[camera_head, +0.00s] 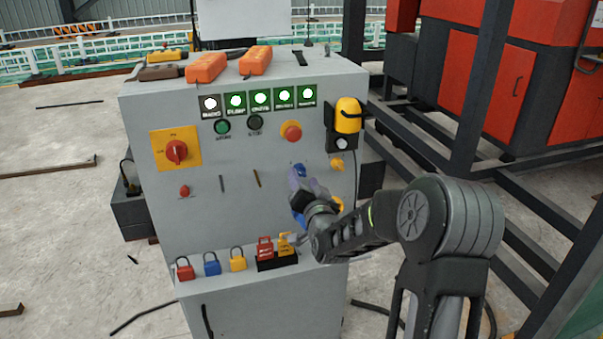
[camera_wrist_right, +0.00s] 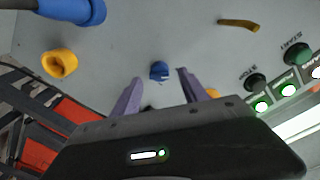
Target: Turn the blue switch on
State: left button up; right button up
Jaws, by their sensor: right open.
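The blue switch (camera_head: 299,170) is a small knob on the grey front panel of the control cabinet (camera_head: 235,225). In the right wrist view the blue switch (camera_wrist_right: 159,71) lies between and just beyond the fingertips, apart from them. My right gripper (camera_head: 296,183) is in front of the panel, just below the switch in the head view. In the wrist view its two purple fingers (camera_wrist_right: 157,85) are spread, with nothing between them. Whether the switch is on or off cannot be told. My left gripper is not in view.
A yellow knob (camera_head: 336,164) sits right of the switch; a red button (camera_head: 291,131) is above. A yellow device (camera_head: 347,115) hangs at the upper right. Several padlocks (camera_head: 212,263) stand on the ledge below. A larger blue part (camera_wrist_right: 75,10) shows at the wrist view's edge.

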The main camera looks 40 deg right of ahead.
aim_at(301, 174)
jog(key=shift+x, duration=1.6)
jog(key=shift+c, duration=0.4)
grip_shut()
